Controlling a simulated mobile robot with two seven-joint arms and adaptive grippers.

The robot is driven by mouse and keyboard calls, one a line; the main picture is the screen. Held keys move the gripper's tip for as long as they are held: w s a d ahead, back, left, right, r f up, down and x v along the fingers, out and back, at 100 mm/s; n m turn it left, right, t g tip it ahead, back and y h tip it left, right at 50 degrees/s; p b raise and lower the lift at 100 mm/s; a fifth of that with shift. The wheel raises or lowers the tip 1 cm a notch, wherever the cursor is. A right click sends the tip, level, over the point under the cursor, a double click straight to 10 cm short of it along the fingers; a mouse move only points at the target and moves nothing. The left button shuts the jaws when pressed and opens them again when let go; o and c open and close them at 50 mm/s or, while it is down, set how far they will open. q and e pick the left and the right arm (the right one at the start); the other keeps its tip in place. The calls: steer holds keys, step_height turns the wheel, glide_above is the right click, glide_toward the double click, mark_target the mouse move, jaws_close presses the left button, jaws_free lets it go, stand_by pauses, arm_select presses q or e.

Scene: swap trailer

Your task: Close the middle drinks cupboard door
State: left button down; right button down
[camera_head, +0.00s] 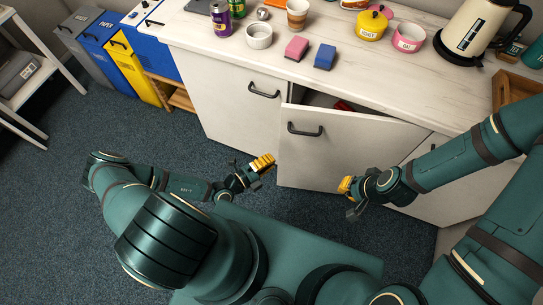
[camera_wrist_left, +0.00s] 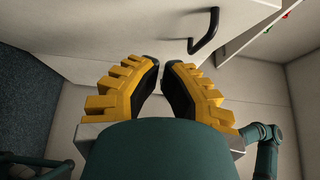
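The middle drinks cupboard door (camera_head: 340,150) is white with a dark bar handle (camera_head: 305,130). It stands ajar, its left edge swung out from the cabinet. A dark gap with something red inside shows above it. My left gripper (camera_head: 263,163) is just left of the door's free edge, its yellow fingers together and empty. In the left wrist view its fingers (camera_wrist_left: 163,65) point towards white panels and a dark handle (camera_wrist_left: 205,32); which door that handle is on is unclear. My right gripper (camera_head: 346,186) is in front of the door's lower part, its fingers apparently together, with nothing visible in them.
The left cupboard door (camera_head: 220,95) is shut. The worktop (camera_head: 200,30) above carries a white bowl (camera_head: 259,36), pink (camera_head: 296,49) and blue (camera_head: 325,56) blocks, pots and a kettle (camera_head: 480,30). Coloured bins (camera_head: 130,65) stand left. Carpet (camera_head: 150,130) is clear left of the cabinet.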

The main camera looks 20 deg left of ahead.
mark_target(289, 140)
arm_select(q)
steer(key=shift+w+d+b, duration=0.15)
steer(key=shift+w+d, duration=0.4)
steer(key=shift+w, duration=1.2)
steer(key=shift+w+d+b, duration=0.2)
steer(key=shift+w+d, duration=0.4)
steer(key=shift+w, duration=1.1)
steer(key=shift+w+d+b, duration=0.15)
steer(key=shift+w+d, duration=0.4)
steer(key=shift+w, duration=1.2)
arm_select(e)
steer(key=shift+s+f, duration=0.15)
steer(key=shift+f, duration=0.35)
